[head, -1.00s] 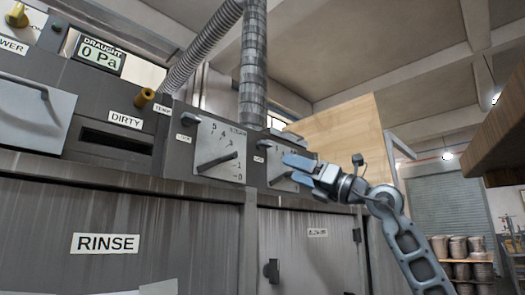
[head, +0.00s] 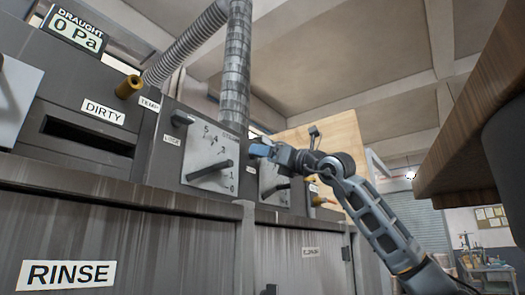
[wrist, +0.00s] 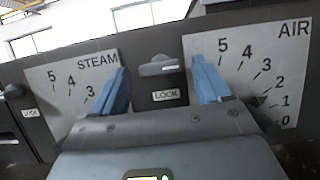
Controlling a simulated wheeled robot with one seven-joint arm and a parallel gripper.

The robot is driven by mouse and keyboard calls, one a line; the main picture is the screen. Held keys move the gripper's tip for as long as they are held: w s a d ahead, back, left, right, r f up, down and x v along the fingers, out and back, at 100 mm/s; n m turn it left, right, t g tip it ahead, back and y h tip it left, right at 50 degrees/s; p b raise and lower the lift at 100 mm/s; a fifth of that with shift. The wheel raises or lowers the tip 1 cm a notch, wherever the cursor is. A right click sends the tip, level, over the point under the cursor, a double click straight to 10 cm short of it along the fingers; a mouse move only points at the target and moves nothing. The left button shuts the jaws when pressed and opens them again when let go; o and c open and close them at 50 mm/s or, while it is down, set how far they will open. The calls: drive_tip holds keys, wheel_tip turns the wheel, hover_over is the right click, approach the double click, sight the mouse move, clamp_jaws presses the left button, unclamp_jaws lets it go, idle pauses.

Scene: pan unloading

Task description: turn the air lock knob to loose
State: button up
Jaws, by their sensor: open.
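The air lock knob (wrist: 160,66) is a grey bar-shaped knob, lying about level, between the STEAM plate (wrist: 66,88) and the AIR plate (wrist: 240,62) in the wrist view. A LOCK label (wrist: 166,95) is below it. My gripper (wrist: 160,63) is open, with one blue finger on each side of the knob in the picture. I cannot tell whether the fingers reach or touch it. In the head view my gripper (head: 258,149) is at the upper left of the AIR plate (head: 272,186) and hides the knob.
The STEAM plate's lever (head: 208,170) and its own lock knob (head: 182,118) are to the left. A yellow handle (head: 325,201) is to the right on the panel. A brown wooden slab (head: 470,130) overhangs at the right. Pipes (head: 236,65) rise behind the panel.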

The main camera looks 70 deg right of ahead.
drive_tip(key=shift+x, duration=0.9)
drive_tip(key=shift+c, duration=0.2)
drive_tip(key=c, duration=1)
drive_tip(key=shift+f+n+y, duration=0.1)
drive_tip(key=shift+n+y, duration=0.3)
drive_tip(key=shift+n, duration=0.2)
drive_tip(key=shift+s+d+r+n+g+y+p, duration=0.1)
drive_tip(key=shift+n+g+y+p, duration=0.85)
drive_tip(key=shift+n, duration=2.6)
drive_tip(key=shift+w+d+r+n+g+y+p, duration=0.1)
drive_tip(key=shift+n+g+y, duration=0.3)
drive_tip(key=shift+n+y, duration=2.15)
drive_tip(key=shift+s+r+n+g+y+p, duration=0.15)
drive_tip(key=shift+n+g+p, duration=0.45)
drive_tip(key=shift+n, duration=4)
drive_tip(key=shift+f, duration=0.1)
